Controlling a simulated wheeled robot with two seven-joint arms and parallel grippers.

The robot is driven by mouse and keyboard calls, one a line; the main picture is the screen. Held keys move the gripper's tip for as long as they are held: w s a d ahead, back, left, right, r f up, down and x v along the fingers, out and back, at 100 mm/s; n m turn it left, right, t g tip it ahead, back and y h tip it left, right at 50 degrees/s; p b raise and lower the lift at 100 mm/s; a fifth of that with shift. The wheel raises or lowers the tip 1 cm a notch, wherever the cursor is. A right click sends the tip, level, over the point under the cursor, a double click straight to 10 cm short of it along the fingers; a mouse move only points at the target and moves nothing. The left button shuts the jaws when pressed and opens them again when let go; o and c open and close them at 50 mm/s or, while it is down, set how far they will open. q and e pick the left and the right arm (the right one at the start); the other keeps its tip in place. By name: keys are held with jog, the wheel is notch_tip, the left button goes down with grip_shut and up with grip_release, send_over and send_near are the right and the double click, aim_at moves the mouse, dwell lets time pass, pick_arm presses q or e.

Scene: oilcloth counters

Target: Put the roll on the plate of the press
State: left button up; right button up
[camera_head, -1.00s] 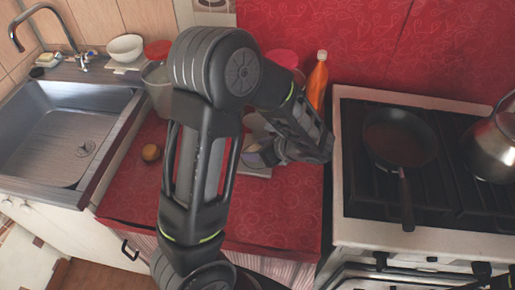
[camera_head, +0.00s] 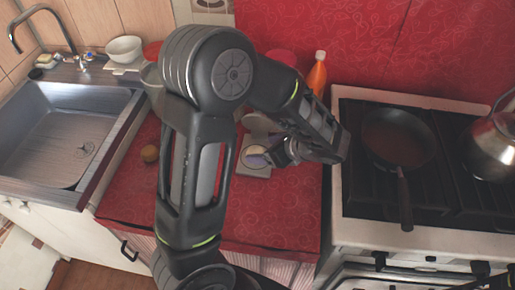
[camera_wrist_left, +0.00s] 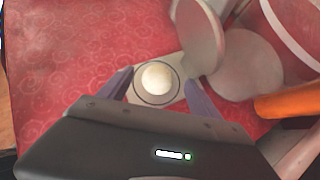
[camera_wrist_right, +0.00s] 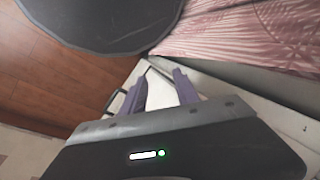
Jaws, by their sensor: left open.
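A pale round roll (camera_wrist_left: 157,78) lies on the round plate of the press (camera_wrist_left: 141,94); its top is uncovered. The press also shows in the head view (camera_head: 256,171), partly behind my left arm. Its round lid (camera_wrist_left: 198,38) stands raised beside the plate. My left gripper (camera_wrist_left: 160,92) is open, with one finger on each side of the plate and apart from the roll; it also shows in the head view (camera_head: 264,158). My right gripper (camera_wrist_right: 158,92) is open and empty, away from the press, low by the cabinet fronts.
A brown round item (camera_head: 150,153) lies on the red counter, left of my arm. An orange bottle (camera_head: 317,74) stands behind the press. A pan (camera_head: 398,138) and a kettle (camera_head: 495,142) are on the stove at right; the sink (camera_head: 62,135) is at left.

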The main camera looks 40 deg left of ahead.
pick_arm(q)
jog(key=v, duration=0.7)
jog(key=shift+d+r, duration=0.2)
